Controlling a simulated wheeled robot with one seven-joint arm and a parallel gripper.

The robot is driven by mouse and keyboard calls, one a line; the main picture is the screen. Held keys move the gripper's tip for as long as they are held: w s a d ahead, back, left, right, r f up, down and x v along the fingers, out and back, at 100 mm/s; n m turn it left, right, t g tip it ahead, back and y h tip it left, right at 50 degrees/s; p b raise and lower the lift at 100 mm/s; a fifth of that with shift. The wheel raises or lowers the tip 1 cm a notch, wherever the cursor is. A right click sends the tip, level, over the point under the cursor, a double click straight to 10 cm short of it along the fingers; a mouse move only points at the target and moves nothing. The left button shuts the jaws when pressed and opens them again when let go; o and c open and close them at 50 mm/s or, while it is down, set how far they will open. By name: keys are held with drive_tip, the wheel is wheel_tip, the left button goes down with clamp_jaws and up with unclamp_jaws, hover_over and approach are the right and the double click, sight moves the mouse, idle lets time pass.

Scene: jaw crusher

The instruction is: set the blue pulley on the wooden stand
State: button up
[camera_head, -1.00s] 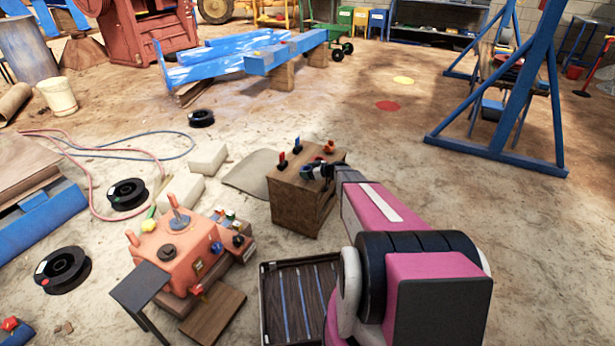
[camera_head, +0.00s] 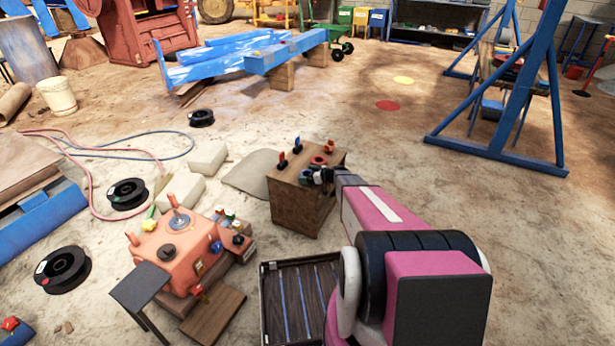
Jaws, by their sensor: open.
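The wooden stand (camera_head: 300,208) is a brown box-like block on the floor near the middle. Small red and dark blue pieces stand upright on its top, and a round red piece lies near the top's right side. My gripper (camera_head: 311,176) is over the front right part of the top, seen small and from behind. It is open. A small dark bluish shape shows at its tips; I cannot tell whether this is the blue pulley or part of the fingers. My arm hides part of the stand's right side.
An orange machine (camera_head: 172,250) with levers and knobs stands left of the stand. A dark slatted tray (camera_head: 291,300) lies in front. Pale blocks (camera_head: 180,190), a grey mat (camera_head: 250,172) and black spools (camera_head: 127,193) lie to the left.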

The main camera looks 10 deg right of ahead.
drive_tip(key=v, duration=1.2)
drive_tip(key=s+a+r+m+g+h, duration=0.2)
drive_tip(key=s+a+r+g, duration=0.1)
drive_tip(key=s+a, duration=0.3)
drive_tip(key=s+a+r+m+g+h, duration=0.2)
drive_tip(key=s+a+r+g, duration=0.15)
drive_tip(key=s, duration=0.45)
drive_tip(key=s+r+m+g+h, duration=0.1)
drive_tip(key=s+r+m+h, duration=0.2)
drive_tip(key=s, duration=0.5)
drive_tip(key=s+r+m+h, duration=0.3)
drive_tip(key=s+r+h, duration=0.1)
drive_tip(key=s, duration=0.3)
drive_tip(key=shift+s+a+r+m+g, duration=0.25)
drive_tip(key=shift+s+m+g, duration=0.1)
drive_tip(key=shift+s+m, duration=0.05)
